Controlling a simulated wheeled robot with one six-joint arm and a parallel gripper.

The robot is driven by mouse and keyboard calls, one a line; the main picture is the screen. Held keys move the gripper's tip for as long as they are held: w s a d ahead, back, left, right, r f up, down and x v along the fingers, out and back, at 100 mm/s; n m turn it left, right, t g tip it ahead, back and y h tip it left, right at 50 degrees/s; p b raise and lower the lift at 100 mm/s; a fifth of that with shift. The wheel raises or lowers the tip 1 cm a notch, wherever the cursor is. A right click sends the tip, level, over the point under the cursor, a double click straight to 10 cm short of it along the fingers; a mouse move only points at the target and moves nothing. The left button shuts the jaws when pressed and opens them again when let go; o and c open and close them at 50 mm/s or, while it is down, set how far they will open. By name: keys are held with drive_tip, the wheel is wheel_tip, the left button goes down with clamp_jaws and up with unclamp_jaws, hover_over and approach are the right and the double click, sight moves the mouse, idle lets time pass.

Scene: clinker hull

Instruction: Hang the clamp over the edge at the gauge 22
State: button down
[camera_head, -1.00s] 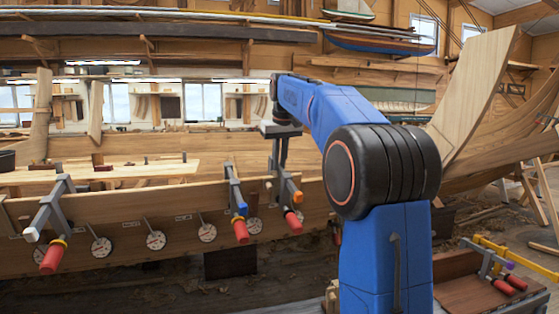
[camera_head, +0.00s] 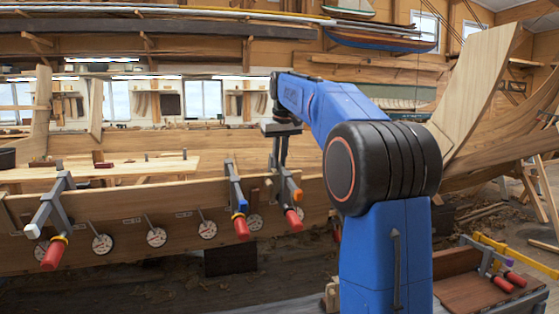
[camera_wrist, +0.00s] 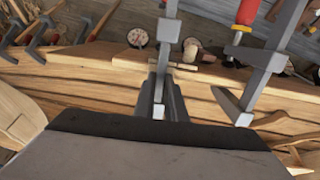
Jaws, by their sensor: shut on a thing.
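My gripper (camera_head: 281,148) is shut on a grey clamp (camera_head: 287,184) with an orange mark and red handle (camera_head: 293,218). The held clamp is at the top edge of the long plank (camera_head: 130,208); I cannot tell whether it rests there. In the wrist view my gripper (camera_wrist: 160,105) is around the clamp's grey bar (camera_wrist: 167,32). Round white gauges (camera_head: 157,237) line the plank's face, with small labels too small to read, so I cannot tell which is 22. One gauge (camera_head: 254,222) is just left of the held clamp's handle.
A blue-marked clamp (camera_head: 236,195) hangs on the plank close to the left of the held one. Another clamp (camera_head: 50,215) hangs at the far left. The plank edge between those two is clear. More clamps (camera_head: 492,262) lie at the lower right.

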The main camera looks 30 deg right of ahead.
drive_tip(key=shift+s+f, duration=0.1)
drive_tip(key=shift+s, duration=0.1)
idle(0.4)
drive_tip(key=c, duration=1.7)
unclamp_jaws()
drive_tip(key=v, duration=1.7)
drive_tip(key=shift+s+a, duration=0.1)
drive_tip(key=shift+s, duration=0.05)
drive_tip(key=s+a+f+n, duration=0.1)
drive_tip(key=s+a+f, duration=0.6)
drive_tip(key=s+f, duration=0.6)
drive_tip(key=s+a+f, duration=0.7)
drive_tip(key=s+f, duration=0.3)
drive_tip(key=f, duration=0.4)
drive_tip(key=shift+n+t+y, duration=0.4)
drive_tip(key=shift+t+y, duration=0.2)
drive_tip(key=s+a+f, duration=0.1)
drive_tip(key=s+f, duration=0.3)
drive_tip(key=f, duration=0.2)
drive_tip(key=s+a+f, duration=0.1)
drive_tip(key=s+f, duration=0.3)
drive_tip(key=f, duration=0.3)
drive_tip(key=s+a+f, duration=0.1)
drive_tip(key=s+f, duration=0.3)
drive_tip(key=f, duration=0.2)
drive_tip(key=shift+s+a+f, duration=0.1)
drive_tip(key=shift+s+f, duration=0.15)
drive_tip(key=shift+f, duration=0.05)
